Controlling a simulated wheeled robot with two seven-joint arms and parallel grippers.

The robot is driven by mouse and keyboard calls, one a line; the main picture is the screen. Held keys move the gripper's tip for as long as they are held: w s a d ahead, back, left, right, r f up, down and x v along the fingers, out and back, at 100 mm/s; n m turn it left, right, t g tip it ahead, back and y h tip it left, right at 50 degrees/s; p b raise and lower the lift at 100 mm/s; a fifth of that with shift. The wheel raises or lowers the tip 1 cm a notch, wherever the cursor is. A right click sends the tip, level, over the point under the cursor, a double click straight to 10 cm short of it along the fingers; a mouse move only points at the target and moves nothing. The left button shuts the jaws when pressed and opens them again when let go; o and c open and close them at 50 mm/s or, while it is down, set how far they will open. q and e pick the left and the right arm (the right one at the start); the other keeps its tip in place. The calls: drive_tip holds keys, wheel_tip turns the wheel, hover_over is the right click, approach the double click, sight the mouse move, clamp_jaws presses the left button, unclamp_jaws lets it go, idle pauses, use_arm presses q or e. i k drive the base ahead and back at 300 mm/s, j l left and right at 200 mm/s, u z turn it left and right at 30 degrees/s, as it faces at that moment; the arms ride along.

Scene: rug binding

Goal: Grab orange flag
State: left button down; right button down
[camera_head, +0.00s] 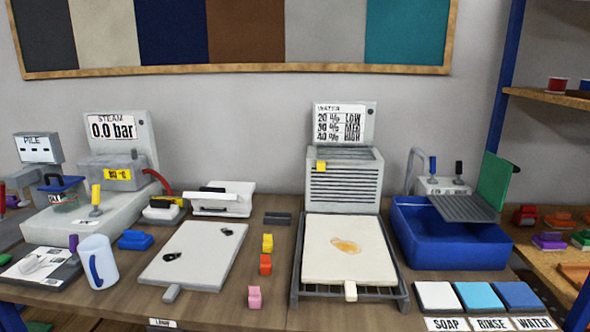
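A small orange clip-like piece (265,265), which looks like the orange flag, sits on the wooden table between the two pale boards. A yellow piece of similar shape (267,243) is just behind it, and a pink one (254,297) is in front of it, near the table's front edge. The three stand apart in a rough row. Neither of my grippers shows in the head view.
A pale board (190,262) lies left of the row. A dark rack with a cream board (345,262) is close on the right. A white mug (97,262), a blue basin (440,245) and colored pads (480,296) stand farther out.

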sight(266, 268)
drive_tip(key=i+j+z, duration=0.15)
drive_tip(key=j, duration=0.2)
drive_tip(key=i+j+z, duration=0.15)
drive_tip(key=j, duration=0.2)
drive_tip(key=i+j+z, duration=0.2)
drive_tip(key=j, duration=0.2)
